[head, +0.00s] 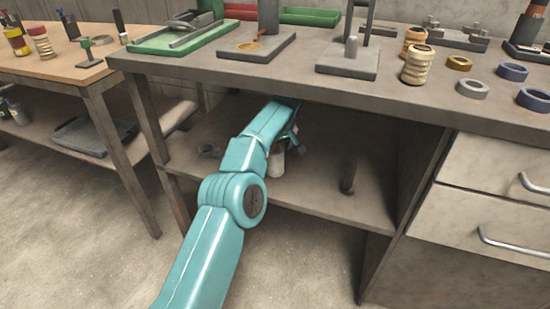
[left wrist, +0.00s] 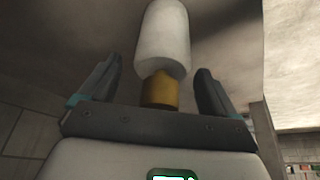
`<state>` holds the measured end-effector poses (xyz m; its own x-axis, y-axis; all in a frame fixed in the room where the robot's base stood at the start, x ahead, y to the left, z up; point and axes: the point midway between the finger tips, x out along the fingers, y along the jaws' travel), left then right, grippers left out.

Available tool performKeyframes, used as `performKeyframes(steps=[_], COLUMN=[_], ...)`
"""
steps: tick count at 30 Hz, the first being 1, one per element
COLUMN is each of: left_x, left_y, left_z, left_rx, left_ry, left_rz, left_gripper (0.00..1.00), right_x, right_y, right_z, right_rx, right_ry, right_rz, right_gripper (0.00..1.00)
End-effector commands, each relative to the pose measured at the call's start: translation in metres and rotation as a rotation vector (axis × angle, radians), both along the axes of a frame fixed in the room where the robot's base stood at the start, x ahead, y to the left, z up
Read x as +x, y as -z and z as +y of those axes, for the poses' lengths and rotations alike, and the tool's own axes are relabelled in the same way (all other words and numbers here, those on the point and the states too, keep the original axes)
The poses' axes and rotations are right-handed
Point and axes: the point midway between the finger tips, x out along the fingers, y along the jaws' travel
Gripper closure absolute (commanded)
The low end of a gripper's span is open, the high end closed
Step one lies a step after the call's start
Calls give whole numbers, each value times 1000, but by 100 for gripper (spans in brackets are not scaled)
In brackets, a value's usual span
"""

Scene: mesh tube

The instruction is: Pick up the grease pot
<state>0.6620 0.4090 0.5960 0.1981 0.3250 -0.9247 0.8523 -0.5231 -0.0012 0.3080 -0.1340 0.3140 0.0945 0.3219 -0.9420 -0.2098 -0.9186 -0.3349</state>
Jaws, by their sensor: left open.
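A white cylinder with a brass-yellow end, which looks like the grease pot (left wrist: 163,42), is between the two fingers of my left gripper (left wrist: 158,68) in the left wrist view. The fingers are open, with a gap on both sides of it. In the head view the white pot (head: 277,164) shows on the lower shelf under the bench top, partly hidden by my left arm. My left gripper (head: 290,143) is at it, mostly hidden behind the arm. My right gripper is in neither view.
The bench top (head: 290,80) overhangs the lower shelf (head: 325,195). Drawers (head: 490,205) close off the right side. Shelf room is free between pot and peg.

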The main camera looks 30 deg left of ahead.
Motion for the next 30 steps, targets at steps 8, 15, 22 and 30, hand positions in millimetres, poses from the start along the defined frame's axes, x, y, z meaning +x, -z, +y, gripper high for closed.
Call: performKeyframes(steps=[8, 15, 22, 30], left_x=[0, 0, 0, -1], left_y=[0, -1, -1, -6], left_z=[0, 0, 0, 2], left_rx=[0, 1, 1, 1], left_ry=[-1, 0, 0, -1], left_rz=[-2, -3, -3, -4], left_gripper=[35, 100, 100, 100], right_x=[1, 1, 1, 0], right_y=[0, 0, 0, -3], right_z=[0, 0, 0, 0], right_rx=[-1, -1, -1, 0], right_ry=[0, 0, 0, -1], right_rz=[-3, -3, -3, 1], right_gripper=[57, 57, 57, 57])
